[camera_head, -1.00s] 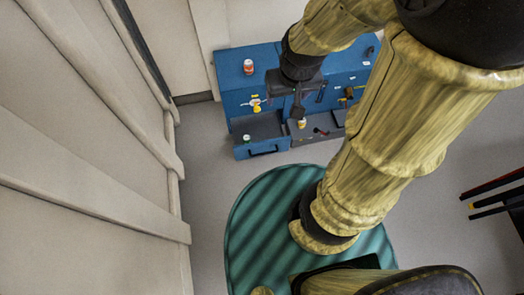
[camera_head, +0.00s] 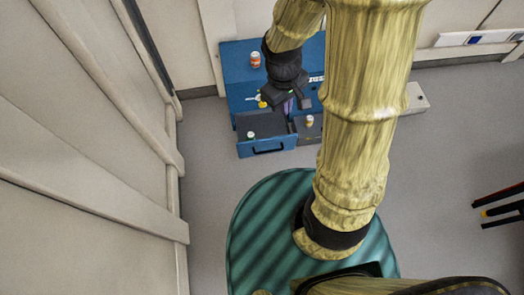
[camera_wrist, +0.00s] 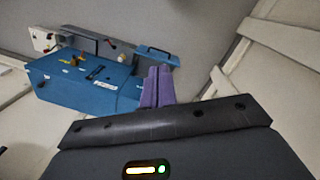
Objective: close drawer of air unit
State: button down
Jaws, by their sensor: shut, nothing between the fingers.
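A blue unit (camera_head: 237,72) stands against the wall in the head view and shows at the upper left of the wrist view (camera_wrist: 75,85). Its left drawer (camera_head: 267,147), with a blue front and dark handle, stands open and holds a small green-capped bottle. The drawer's handled front also shows in the wrist view (camera_wrist: 157,52). A grey drawer (camera_head: 304,139) to its right is also out. My gripper (camera_head: 289,106) is over the unit's front, near the left drawer's right side. Its purple fingers (camera_wrist: 157,88) are together and empty. I cannot tell whether they touch the drawer.
An orange-and-white bottle (camera_head: 255,61) stands on the unit's top, and a small bottle (camera_head: 309,120) is at the grey drawer. My arm hides much of the unit's right part. A pale panelled wall (camera_head: 90,150) runs along the left. The grey floor (camera_head: 215,150) before the unit is clear.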

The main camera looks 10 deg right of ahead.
jog(key=w+a+f+m+t+h+b, duration=0.3)
jog(key=f+m+b, duration=0.8)
jog(key=f, duration=1.2)
jog(key=w+a+f+m+t+h+b, duration=0.3)
jog(key=f+m+b, duration=0.8)
jog(key=f, duration=1.2)
jog(key=w+a+f+m+t+h+b, duration=0.3)
jog(key=w+f+m+t+h+b, duration=0.2)
jog(key=f+m+b, duration=0.6)
notch_tip(320, 180, down, 12)
jog(key=t+b, duration=0.1)
jog(key=b, duration=0.5)
jog(key=shift+w+a+t+h, duration=0.25)
jog(key=shift+a+t+h, duration=0.05)
jog(key=shift+a+t, duration=0.1)
jog(key=shift+w+d+r, duration=0.1)
jog(key=shift+d, duration=0.1)
jog(key=b, duration=0.6)
send_near(266, 140)
jog(key=w+d, duration=0.1)
jog(key=d, duration=0.1)
jog(key=w+d, duration=0.1)
jog(key=d, duration=0.1)
jog(key=shift+w+f, duration=0.3)
jog(key=shift+w+r+b, duration=0.25)
jog(key=shift+w+b, duration=0.1)
jog(key=shift+w, duration=0.4)
